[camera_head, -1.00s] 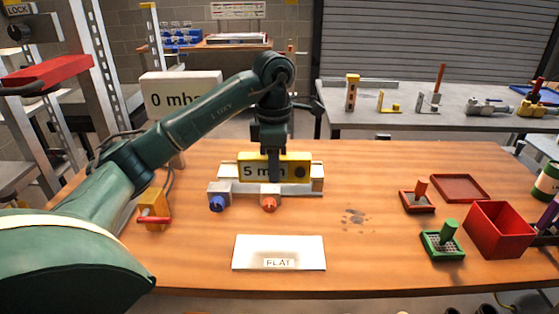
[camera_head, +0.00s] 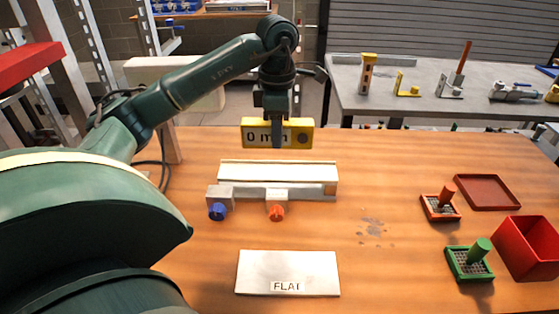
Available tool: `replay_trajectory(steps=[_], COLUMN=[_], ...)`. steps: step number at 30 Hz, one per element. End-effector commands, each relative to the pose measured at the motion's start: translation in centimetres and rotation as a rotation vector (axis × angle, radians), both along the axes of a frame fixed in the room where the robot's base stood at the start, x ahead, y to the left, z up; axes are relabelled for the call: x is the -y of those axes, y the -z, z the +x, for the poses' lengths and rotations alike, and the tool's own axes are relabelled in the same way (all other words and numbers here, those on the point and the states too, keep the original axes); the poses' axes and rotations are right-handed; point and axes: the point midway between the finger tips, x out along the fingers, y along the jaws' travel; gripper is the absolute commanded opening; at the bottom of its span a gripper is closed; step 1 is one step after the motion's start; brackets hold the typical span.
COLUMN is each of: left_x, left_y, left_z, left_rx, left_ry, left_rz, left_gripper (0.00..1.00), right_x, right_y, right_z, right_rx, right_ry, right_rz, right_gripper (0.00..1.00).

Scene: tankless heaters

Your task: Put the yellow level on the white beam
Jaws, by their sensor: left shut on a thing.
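The yellow level (camera_head: 300,128) is in the head view at upper centre, its face reading "0 mm". My left gripper (camera_head: 277,138) is shut on it, with the fingers covering the middle of the level. The level is held roughly horizontal, apart from the white beam (camera_head: 278,171), and shows above it in the picture. The beam lies left to right on the wooden table, with nothing on its top. A blue knob (camera_head: 217,211) and an orange knob (camera_head: 276,212) sit at its front. My right gripper is out of view.
A plate marked FLAT (camera_head: 288,271) lies in front of the beam. To the right are a red bin (camera_head: 527,250), a red tray (camera_head: 488,192), a green-handled tool (camera_head: 470,262) and a red-handled tool (camera_head: 440,207). The table between beam and tools is clear except for a stain.

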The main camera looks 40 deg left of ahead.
Motion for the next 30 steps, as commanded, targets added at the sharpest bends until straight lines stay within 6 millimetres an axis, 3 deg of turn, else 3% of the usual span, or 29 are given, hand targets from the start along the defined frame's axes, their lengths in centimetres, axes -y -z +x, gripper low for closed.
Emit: replay_trajectory(steps=[3,11,16,28,29,30], left_x=[0.0,0.0,0.0,0.0,0.0,0.0], left_y=[2.3,4.6,7.0,7.9,7.9,7.8], left_z=[-0.1,0.0,0.0,0.0,0.0,0.0], left_rx=[-0.004,-0.001,-0.002,0.002,0.001,0.001], left_ry=[0.001,0.000,0.000,0.001,0.001,0.001], left_rz=[0.000,-0.001,-0.001,-0.001,-0.001,-0.001], left_gripper=[0.04,0.04,0.04,0.04,0.32,0.35], right_x=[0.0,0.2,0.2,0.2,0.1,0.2], right_y=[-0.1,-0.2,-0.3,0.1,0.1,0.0], right_z=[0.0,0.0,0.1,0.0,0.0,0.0], right_rx=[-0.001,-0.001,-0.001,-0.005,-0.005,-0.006], right_ry=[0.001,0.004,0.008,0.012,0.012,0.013], right_rz=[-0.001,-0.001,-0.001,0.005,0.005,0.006], right_gripper=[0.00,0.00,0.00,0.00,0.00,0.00])
